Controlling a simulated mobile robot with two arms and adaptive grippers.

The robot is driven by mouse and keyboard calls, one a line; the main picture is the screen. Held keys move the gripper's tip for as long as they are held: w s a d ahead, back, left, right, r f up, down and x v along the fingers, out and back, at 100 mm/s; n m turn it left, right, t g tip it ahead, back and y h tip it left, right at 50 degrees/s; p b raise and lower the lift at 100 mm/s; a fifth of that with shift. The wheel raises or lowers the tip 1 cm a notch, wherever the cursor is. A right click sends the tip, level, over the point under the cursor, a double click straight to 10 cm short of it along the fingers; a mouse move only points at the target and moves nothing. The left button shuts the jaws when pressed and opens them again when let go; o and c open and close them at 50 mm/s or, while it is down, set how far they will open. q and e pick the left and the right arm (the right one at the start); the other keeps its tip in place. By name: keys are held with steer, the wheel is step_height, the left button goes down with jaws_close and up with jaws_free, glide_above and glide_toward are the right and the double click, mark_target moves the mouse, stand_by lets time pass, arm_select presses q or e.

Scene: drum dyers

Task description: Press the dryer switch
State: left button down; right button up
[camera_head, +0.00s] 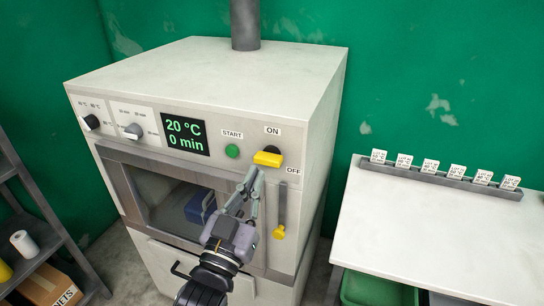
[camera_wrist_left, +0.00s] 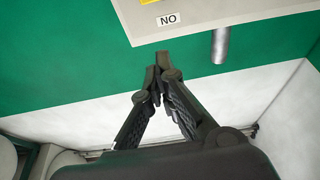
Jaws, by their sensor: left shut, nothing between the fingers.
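The dryer (camera_head: 215,75) is a pale cabinet with a dark window. Its yellow switch (camera_head: 268,158) sits on a black mount between the ON label (camera_head: 272,131) and the OFF label. A green START button (camera_head: 232,151) is left of it. The display (camera_head: 185,134) reads 20 °C and 0 min. My left gripper (camera_head: 253,178) is shut and empty, its fingertips just below and left of the switch; contact cannot be told. In the left wrist view, the shut fingers (camera_wrist_left: 163,62) point toward the panel, where the ON label (camera_wrist_left: 168,19) appears upside down.
Two knobs (camera_head: 133,131) are at the panel's left. A yellow-ended lever (camera_head: 279,232) hangs below the switch. A blue object (camera_head: 200,206) shows through the window. A white table (camera_head: 440,235) with a rack of labelled cards stands right; shelves (camera_head: 50,240) stand left.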

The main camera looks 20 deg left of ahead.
arm_select(q)
steer(key=shift+r, duration=0.1)
step_height(320, 180, up, 4)
steer(key=p, duration=0.5)
glide_above(272, 158)
steer(key=s, duration=0.3)
steer(key=f, duration=0.2)
steer(key=d+f, duration=0.1)
steer(key=shift+w+f, duration=0.15)
steer(key=shift+w, duration=0.15)
steer(key=shift+s+f+p, duration=0.2)
steer(key=shift+f+p, duration=0.1)
steer(key=shift+f, duration=0.4)
steer(key=shift+w+f, duration=0.1)
